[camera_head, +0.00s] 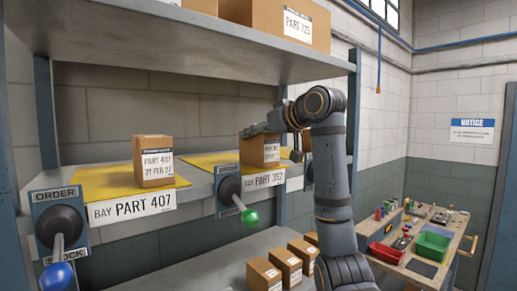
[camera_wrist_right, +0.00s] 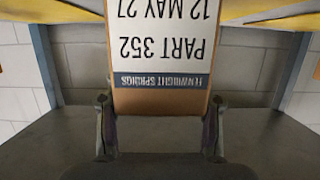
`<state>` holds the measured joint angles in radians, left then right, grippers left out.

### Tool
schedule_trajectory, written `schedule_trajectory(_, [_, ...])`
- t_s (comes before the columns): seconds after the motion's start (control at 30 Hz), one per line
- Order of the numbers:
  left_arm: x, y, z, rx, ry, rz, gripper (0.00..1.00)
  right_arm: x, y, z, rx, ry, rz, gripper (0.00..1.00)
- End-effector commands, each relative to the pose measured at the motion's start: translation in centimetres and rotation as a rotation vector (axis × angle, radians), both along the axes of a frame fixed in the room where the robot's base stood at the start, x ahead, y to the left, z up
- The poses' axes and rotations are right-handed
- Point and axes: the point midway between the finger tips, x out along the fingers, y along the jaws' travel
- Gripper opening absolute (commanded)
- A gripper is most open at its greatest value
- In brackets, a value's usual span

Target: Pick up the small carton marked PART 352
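The small brown carton marked PART 352 (camera_head: 260,152) stands upright on the yellow mat of the right bay. In the right wrist view the carton (camera_wrist_right: 160,50) appears upside down, its label facing the camera and its base out of view. My right gripper (camera_head: 277,142) is at the carton in the head view. In the wrist view the right gripper (camera_wrist_right: 160,128) is open, with one finger on each side near the carton's top end. Any contact with its sides is too fine to tell. My left gripper is not in view.
A PART 407 carton (camera_head: 154,161) stands in the bay to the left. An upper shelf (camera_head: 180,40) with larger boxes hangs overhead. Levers with a blue knob (camera_head: 56,276) and a green knob (camera_head: 250,217) project in front. More small cartons (camera_head: 285,262) stand below. A workbench (camera_head: 420,265) is at right.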

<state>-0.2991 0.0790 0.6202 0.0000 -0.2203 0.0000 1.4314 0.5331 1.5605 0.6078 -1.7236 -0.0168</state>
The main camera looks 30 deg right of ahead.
Motion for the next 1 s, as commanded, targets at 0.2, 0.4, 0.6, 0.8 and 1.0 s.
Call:
schedule_trajectory(0.2, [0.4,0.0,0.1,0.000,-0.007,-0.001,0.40,0.0,0.0,0.0,0.000,-0.001,0.000,0.16])
schedule_trajectory(0.4, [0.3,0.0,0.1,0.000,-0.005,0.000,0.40,0.0,0.0,0.2,-0.001,-0.004,0.000,0.00])
schedule_trajectory(0.6, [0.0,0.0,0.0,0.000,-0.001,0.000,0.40,0.0,0.0,0.2,0.000,-0.004,0.000,0.00])
schedule_trajectory(0.8, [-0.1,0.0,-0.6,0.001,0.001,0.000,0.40,-0.1,0.1,1.4,0.001,-0.006,0.003,0.00])
schedule_trajectory(1.0, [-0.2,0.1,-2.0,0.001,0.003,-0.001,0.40,-1.5,0.3,4.8,0.001,-0.012,0.002,0.00])
